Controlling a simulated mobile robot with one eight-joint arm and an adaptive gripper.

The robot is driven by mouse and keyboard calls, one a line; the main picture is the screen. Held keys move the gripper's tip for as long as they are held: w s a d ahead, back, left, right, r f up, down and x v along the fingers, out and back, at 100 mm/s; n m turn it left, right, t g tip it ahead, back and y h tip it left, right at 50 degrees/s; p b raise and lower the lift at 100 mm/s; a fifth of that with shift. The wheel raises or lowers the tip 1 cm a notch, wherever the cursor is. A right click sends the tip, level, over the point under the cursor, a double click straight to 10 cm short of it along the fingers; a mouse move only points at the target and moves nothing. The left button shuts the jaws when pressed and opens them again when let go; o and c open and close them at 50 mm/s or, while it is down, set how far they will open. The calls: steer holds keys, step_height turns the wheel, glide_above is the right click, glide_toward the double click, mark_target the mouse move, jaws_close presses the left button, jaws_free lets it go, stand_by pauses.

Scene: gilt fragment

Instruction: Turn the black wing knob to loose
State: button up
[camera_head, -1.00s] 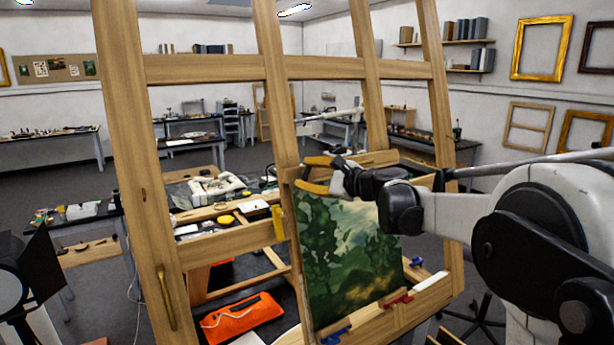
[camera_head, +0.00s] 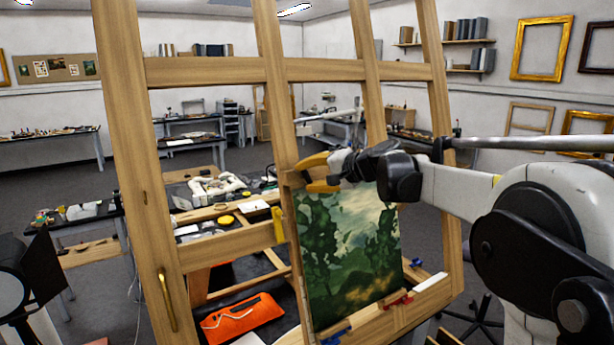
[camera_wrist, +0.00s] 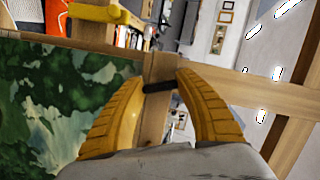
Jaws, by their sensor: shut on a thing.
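The black wing knob (camera_wrist: 159,86) shows in the wrist view as a small dark bar against the upright of the wooden easel. My gripper (camera_wrist: 158,85) has its two curved yellow fingers on either side of it, with the tips at its ends, shut on it. In the head view my gripper (camera_head: 306,174) is at the easel's middle upright, just above the painting's top left corner. The knob is hidden there behind the fingers and the wood. Its turned position cannot be read.
The green landscape painting (camera_head: 345,255) stands on the easel (camera_head: 160,200) just below my gripper. Blue and red clips (camera_head: 398,301) sit at its lower edge. An orange pouch (camera_head: 242,318) lies behind the easel. A cluttered worktable (camera_head: 195,212) stands beyond.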

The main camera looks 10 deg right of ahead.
steer(key=n+h, duration=0.1)
steer(key=n, duration=0.2)
steer(key=shift+g, duration=0.3)
steer(key=n+h, duration=0.1)
steer(key=n, duration=0.2)
steer(key=shift+p, duration=0.3)
steer(key=n+h, duration=0.2)
steer(key=n, duration=0.3)
steer(key=shift+n, duration=0.4)
steer(key=o, duration=1.2)
